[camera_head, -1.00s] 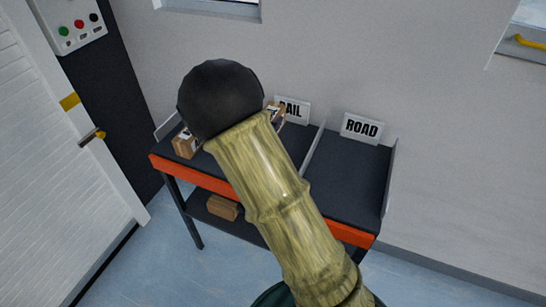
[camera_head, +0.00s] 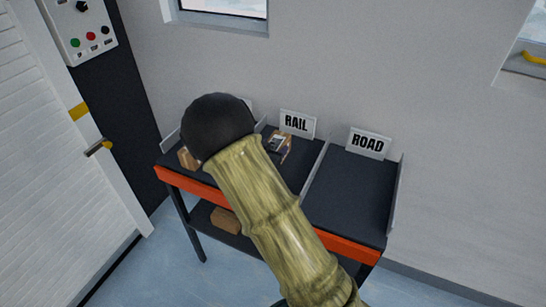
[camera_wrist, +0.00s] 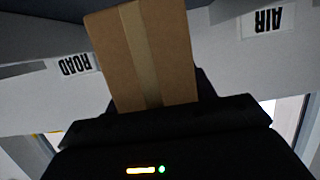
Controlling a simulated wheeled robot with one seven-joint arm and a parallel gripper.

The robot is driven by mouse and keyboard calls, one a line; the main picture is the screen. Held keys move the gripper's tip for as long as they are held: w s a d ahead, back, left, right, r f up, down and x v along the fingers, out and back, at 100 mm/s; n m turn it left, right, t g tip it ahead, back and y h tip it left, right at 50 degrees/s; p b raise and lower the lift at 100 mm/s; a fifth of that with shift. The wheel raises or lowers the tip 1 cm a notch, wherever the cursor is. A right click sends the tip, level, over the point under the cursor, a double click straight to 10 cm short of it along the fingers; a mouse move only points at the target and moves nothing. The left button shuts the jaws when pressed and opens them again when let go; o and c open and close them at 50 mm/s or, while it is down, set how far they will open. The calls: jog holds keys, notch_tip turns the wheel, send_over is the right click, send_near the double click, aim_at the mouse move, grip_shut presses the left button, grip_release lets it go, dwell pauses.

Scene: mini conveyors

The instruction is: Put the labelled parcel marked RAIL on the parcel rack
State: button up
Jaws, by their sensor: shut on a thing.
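In the wrist view a brown cardboard parcel (camera_wrist: 170,55) with a tan tape strip is held in my gripper (camera_wrist: 155,108), which is shut on it. Its label does not show in that view. In the head view a small brown parcel with a white label (camera_head: 287,152) shows past my arm, just below the RAIL sign (camera_head: 297,124); it seems to be the held one. I cannot tell whether it touches the parcel rack (camera_head: 347,195). My arm hides most of the gripper there.
The ROAD bay, under the ROAD sign (camera_head: 368,142), is empty. A brown parcel (camera_head: 187,158) lies in the left bay, and another (camera_head: 226,220) on the lower shelf. The wrist view shows an AIR sign (camera_wrist: 268,20). Thin dividers separate bays. A white door (camera_head: 50,170) stands left.

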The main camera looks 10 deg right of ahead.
jog(key=shift+f, duration=0.1)
jog(key=shift+f, duration=1.75)
jog(key=shift+f, duration=0.15)
jog(key=o, duration=1.2)
jog(key=v, duration=1.2)
